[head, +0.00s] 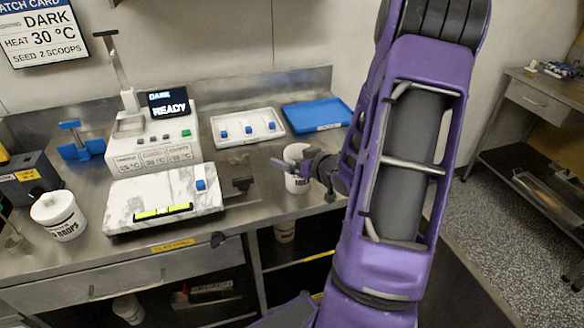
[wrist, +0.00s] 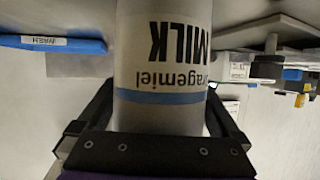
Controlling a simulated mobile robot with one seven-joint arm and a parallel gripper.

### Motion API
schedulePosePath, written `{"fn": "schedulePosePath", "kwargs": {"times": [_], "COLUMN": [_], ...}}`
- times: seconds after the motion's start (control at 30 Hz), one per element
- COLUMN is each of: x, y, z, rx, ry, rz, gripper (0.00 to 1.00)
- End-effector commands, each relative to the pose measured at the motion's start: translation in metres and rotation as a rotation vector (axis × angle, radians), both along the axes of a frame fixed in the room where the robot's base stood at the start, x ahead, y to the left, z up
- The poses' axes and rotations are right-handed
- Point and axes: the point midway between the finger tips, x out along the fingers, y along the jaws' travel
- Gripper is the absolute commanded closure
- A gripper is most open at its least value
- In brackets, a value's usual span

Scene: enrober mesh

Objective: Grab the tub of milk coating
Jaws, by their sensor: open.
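The white tub of milk coating (head: 294,153) stands on the steel counter, right of the machine, partly hidden by my gripper (head: 303,168). In the wrist view the tub (wrist: 165,75) appears upside down, with "MILK" and "ragemiel" lettering and a blue band. In that view my gripper (wrist: 160,108) is open, with one finger on each side of the tub. I cannot tell whether either finger touches it.
A white tub of drops (head: 58,216) stands at the left. A machine reading READY (head: 155,140) has a marble slab (head: 130,204) in front. A white tray (head: 247,128) and a blue tray (head: 316,115) lie behind the milk tub. More tubs sit on the shelf below.

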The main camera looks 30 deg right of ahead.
Motion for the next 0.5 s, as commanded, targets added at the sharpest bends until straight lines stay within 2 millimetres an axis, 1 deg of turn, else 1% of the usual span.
{"fn": "schedulePosePath", "kwargs": {"times": [0.17,0.27,0.3,0.37,0.5], "x": [-0.0002,0.0,0.0,0.0,0.0001], "y": [-0.0001,-0.0001,-0.0001,-0.0001,-0.0001], "z": [0.0001,0.0002,0.0002,0.0002,0.0002], "rx": [0.0,0.0,0.0,0.0,0.0], "ry": [0.0,0.0,0.0,0.0,0.0], "rz": [0.0,0.0,0.0,0.0,0.0], "gripper": [0.0,0.16,0.23,0.34,0.59]}}
